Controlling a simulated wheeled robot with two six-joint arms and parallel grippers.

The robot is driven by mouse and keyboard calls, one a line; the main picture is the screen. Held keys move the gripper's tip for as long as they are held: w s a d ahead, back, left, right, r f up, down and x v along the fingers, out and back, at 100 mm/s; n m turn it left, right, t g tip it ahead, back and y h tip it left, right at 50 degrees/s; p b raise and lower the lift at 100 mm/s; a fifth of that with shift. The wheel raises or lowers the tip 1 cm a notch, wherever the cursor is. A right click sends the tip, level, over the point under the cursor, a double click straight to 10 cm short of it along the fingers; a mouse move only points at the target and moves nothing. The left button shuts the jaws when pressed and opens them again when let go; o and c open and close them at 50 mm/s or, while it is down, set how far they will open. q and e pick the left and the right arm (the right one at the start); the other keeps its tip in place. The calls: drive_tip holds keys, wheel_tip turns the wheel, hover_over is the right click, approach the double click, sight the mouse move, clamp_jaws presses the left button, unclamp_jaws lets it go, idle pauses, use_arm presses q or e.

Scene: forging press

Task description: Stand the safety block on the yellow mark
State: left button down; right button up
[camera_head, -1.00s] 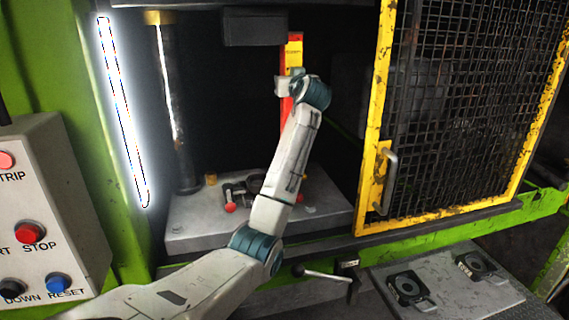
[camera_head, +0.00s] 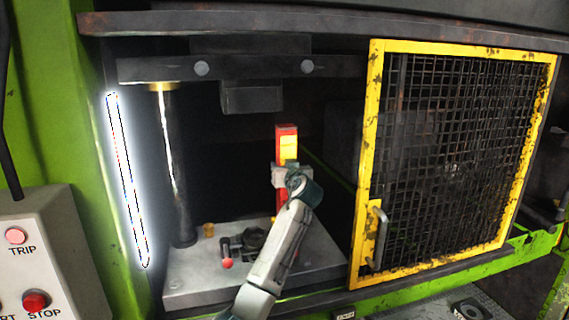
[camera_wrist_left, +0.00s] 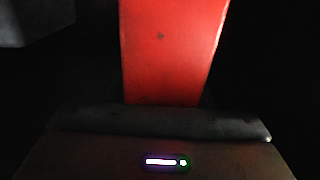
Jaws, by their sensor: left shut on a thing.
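The safety block (camera_head: 286,131) is a tall red bar with a yellow label near its top. It looks upright inside the press opening, over the right part of the grey bed plate (camera_head: 190,285). My left gripper (camera_head: 280,177) is shut around its middle. My left wrist view shows the red face of the block (camera_wrist_left: 170,50) close up, at the jaws. My arm covers the block's lower end, so I cannot tell whether it touches the plate. I cannot see the yellow mark. My right gripper is not in view.
A dark column (camera_head: 173,170) stands left of the block. A dark clamp-like part and a red knob (camera_head: 227,263) sit on the plate. The ram block (camera_head: 251,97) hangs above. A yellow-framed mesh guard (camera_head: 366,170) stands to the right. A control box (camera_head: 40,240) is at left.

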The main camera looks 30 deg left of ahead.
use_arm(q)
drive_tip(key=shift+r, duration=0.15)
drive_tip(key=c, duration=0.8)
unclamp_jaws()
drive_tip(key=shift+o, duration=0.6)
drive_tip(key=shift+s+d, duration=0.1)
drive_tip(key=shift+s, duration=0.05)
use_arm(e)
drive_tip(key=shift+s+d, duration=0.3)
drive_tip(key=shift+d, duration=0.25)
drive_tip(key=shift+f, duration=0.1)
use_arm(q)
drive_tip(key=b+v, duration=0.7)
drive_tip(key=v, duration=0.5)
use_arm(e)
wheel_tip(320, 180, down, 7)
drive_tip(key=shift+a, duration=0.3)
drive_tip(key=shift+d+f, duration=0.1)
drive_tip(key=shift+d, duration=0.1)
